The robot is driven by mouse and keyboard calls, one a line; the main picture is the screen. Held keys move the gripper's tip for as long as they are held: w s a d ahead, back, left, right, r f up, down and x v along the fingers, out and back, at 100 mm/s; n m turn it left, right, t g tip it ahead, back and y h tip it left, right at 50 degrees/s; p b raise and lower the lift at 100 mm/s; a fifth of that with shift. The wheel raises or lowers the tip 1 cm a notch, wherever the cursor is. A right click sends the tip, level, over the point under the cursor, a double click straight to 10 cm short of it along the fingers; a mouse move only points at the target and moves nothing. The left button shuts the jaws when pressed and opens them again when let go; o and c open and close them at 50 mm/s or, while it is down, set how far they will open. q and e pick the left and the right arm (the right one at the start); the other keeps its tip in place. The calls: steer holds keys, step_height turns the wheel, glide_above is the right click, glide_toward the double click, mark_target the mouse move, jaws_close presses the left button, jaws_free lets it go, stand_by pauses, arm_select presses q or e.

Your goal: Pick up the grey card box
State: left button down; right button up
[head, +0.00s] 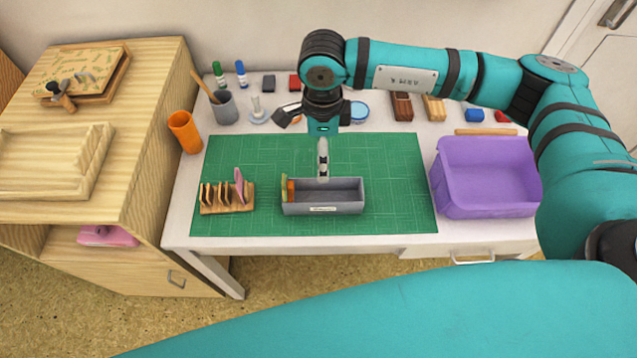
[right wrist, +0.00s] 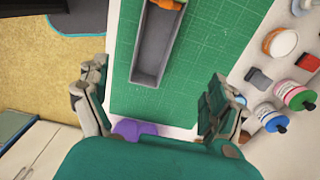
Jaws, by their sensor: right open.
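The grey card box (head: 345,208) is a long, open-topped tray on the green cutting mat (head: 390,175). An orange piece (head: 291,190) and a yellow-green piece (head: 284,186) stand at its left end; the rest of it looks empty. My right gripper (head: 323,165) hangs above the box's back edge, pointing down. In the right wrist view the gripper (right wrist: 155,100) has its fingers wide apart with nothing between them, and the box (right wrist: 153,45) lies ahead of them. My left gripper is not in view.
A wooden rack (head: 228,208) with a pink piece stands left of the box. A purple bin (head: 487,205) is at the table's right. An orange cup (head: 185,131), a grey pen cup (head: 224,107) and several inkpads line the back. The mat right of the box is clear.

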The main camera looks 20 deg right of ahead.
step_height(320, 180, down, 3)
steer(key=s+p, duration=0.1)
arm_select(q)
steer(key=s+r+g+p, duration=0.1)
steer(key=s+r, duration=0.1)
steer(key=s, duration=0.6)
arm_select(e)
glide_toward(322, 201)
steer(key=shift+p, duration=0.3)
steer(key=shift+f, duration=0.55)
steer(key=shift+f+p, duration=0.3)
steer(key=shift+p, duration=0.05)
step_height(322, 201, down, 4)
steer(key=shift+s+r+p, duration=0.1)
steer(key=shift+r+p, duration=0.05)
steer(key=shift+p, duration=0.5)
steer(key=shift+f, duration=0.45)
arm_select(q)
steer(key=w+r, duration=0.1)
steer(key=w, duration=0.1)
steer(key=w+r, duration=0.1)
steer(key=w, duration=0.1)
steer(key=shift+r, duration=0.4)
arm_select(e)
steer(key=c, duration=1.3)
